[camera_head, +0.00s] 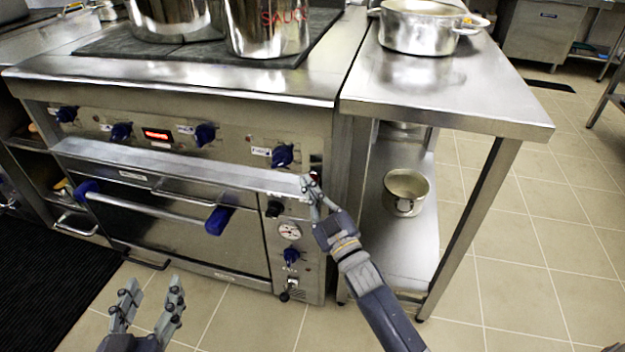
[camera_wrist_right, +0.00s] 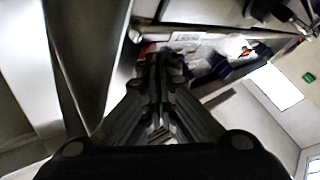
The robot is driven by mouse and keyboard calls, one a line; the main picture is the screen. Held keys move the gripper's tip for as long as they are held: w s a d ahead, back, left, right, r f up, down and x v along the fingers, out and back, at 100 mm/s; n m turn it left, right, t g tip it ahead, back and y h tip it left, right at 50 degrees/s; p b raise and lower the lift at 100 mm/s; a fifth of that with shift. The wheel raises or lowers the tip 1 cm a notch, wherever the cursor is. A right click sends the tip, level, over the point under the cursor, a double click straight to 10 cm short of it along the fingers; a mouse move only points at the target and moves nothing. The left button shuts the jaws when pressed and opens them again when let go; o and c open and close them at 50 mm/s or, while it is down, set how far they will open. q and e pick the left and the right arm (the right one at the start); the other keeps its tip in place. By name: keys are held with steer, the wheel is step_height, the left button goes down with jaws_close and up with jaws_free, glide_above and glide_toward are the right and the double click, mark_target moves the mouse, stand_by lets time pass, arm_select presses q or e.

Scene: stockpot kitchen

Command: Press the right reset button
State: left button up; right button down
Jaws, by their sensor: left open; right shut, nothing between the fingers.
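The steel stove (camera_head: 230,122) has a front panel with several blue knobs and a small red lit display (camera_head: 157,135). My right gripper (camera_head: 308,184) is shut and empty, with its fingertips at the right end of the stove's front panel, by the ledge's end. In the right wrist view the closed fingers (camera_wrist_right: 160,62) point at the stove panel. My left gripper (camera_head: 148,297) is open and empty, low over the floor.
A projecting ledge (camera_head: 180,168) and the oven handle (camera_head: 150,207) stick out below the knobs. Large pots (camera_head: 268,25) stand on the stove. A steel table (camera_head: 450,90) on the right carries a pot (camera_head: 415,32), with another pot (camera_head: 405,190) on its lower shelf.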

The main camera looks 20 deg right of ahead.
arm_select(q)
steer(key=shift+r, duration=0.1)
arm_select(e)
steer(key=shift+w+d+r, duration=0.1)
steer(key=shift+w+d, duration=0.3)
steer(key=shift+w, duration=0.05)
stand_by(0.6)
steer(key=shift+s+a, duration=0.1)
steer(key=shift+s, duration=0.1)
arm_select(q)
steer(key=f, duration=0.1)
steer(key=s+f+g, duration=0.1)
steer(key=f, duration=0.1)
steer(key=s+a+f+g+p, duration=0.1)
steer(key=shift+f+y, duration=0.3)
steer(key=shift+y, duration=0.1)
arm_select(e)
steer(key=shift+s+a, duration=0.3)
steer(key=shift+s, duration=0.3)
